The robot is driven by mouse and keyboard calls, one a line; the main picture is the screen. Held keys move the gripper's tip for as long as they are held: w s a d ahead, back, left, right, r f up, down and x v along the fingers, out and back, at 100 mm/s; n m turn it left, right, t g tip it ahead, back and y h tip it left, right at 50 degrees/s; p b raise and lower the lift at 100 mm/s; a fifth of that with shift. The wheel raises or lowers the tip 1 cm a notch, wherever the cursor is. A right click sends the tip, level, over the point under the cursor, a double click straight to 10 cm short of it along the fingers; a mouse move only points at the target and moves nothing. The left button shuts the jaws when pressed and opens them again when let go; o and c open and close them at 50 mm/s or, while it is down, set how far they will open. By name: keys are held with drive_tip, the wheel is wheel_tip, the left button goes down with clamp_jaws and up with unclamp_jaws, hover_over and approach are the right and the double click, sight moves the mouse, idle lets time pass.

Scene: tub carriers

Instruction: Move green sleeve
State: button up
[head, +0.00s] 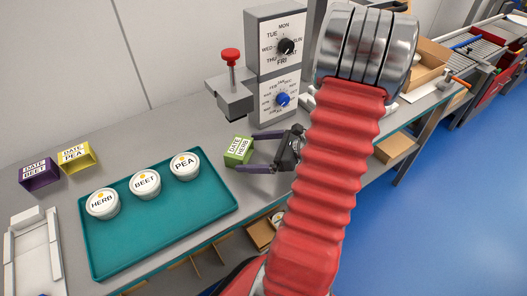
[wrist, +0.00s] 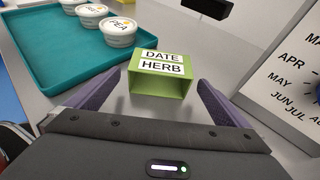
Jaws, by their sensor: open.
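The green sleeve (head: 238,151) is an open-ended box labelled DATE HERB, standing on the grey bench between the teal tray and the dial unit. It also shows in the wrist view (wrist: 161,83), its open end facing me. My gripper (head: 245,152) is open, its purple fingers pointing at the sleeve. In the wrist view the fingers (wrist: 158,82) lie on either side of the sleeve's near end, with a gap on each side. The sleeve looks empty.
A teal tray (head: 160,239) holds HERB, BEET and PEA tubs. Purple (head: 39,174) and yellow (head: 76,156) sleeves stand at the far left, above a white carrier (head: 35,250). A stamp with a red knob (head: 231,75) and a dial unit (head: 277,65) stand behind the green sleeve.

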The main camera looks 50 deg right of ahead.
sight(239, 152)
drive_tip(key=shift+x, duration=2.7)
drive_tip(key=shift+c, duration=0.3)
drive_tip(key=c, duration=1)
